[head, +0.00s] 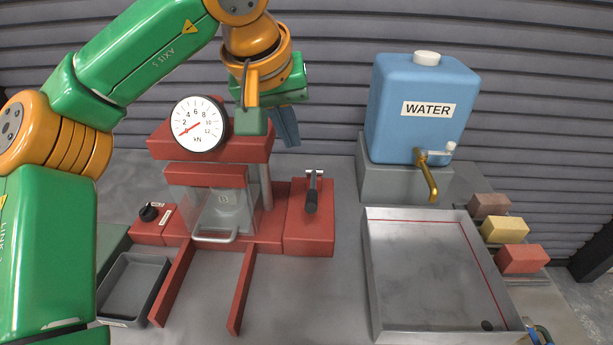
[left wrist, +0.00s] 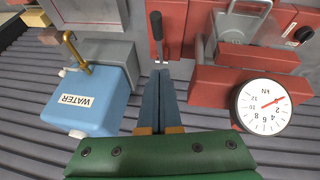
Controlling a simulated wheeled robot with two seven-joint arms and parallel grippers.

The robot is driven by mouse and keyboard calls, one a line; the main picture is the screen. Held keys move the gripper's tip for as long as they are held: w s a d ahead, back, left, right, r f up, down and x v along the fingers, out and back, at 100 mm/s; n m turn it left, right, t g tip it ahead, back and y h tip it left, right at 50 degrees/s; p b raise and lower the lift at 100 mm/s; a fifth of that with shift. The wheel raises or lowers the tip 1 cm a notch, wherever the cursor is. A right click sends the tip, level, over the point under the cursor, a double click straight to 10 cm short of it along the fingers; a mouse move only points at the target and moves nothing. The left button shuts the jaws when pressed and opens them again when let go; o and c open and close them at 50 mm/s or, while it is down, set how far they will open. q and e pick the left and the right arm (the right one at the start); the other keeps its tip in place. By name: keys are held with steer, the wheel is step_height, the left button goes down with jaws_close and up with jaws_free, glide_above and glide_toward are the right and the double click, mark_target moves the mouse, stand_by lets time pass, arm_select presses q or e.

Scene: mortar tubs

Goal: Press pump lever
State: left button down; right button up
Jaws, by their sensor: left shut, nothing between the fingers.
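The pump lever (head: 312,197) is a black handle on a metal pivot, on the red block at the right of the red press (head: 268,237). It also shows in the left wrist view (left wrist: 156,28), beyond my fingertips. My left gripper (head: 291,142) hangs above and behind the lever, with its blue fingers together and empty. In the left wrist view my left gripper (left wrist: 160,74) points toward the lever's pivot; whether it touches cannot be told. The round kN gauge (head: 200,124) has its red needle near the low end. My right gripper is not in view.
A blue water tank (head: 422,105) with a brass tap stands at the back right. A metal tray (head: 430,270) and several coloured blocks (head: 505,229) lie at the right. A black knob (head: 149,213) and a grey bin (head: 132,286) are at the left.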

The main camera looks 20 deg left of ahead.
arm_select(q)
steer(key=p, duration=0.2)
glide_above(310, 194)
steer(key=s+a, duration=0.1)
step_height(310, 194, down, 8)
steer(key=f, duration=0.4)
steer(key=shift+s+d, duration=0.2)
steer(key=shift+d, duration=0.05)
steer(key=shift+s+d+f, duration=0.15)
steer(key=shift+d+f, duration=0.05)
steer(key=shift+f, duration=0.2)
steer(key=s+f+t+b, duration=0.1)
steer(key=f+b, duration=0.4)
steer(key=b, duration=0.6)
steer(key=s+f+t+y+b, duration=0.1)
steer(key=f+t+b, duration=0.3)
steer(key=b, duration=0.8)
steer(key=shift+s+d+f+t+b, duration=0.35)
steer(key=shift+s+f, duration=0.1)
steer(key=shift+s, duration=0.25)
steer(key=shift+f, duration=0.1)
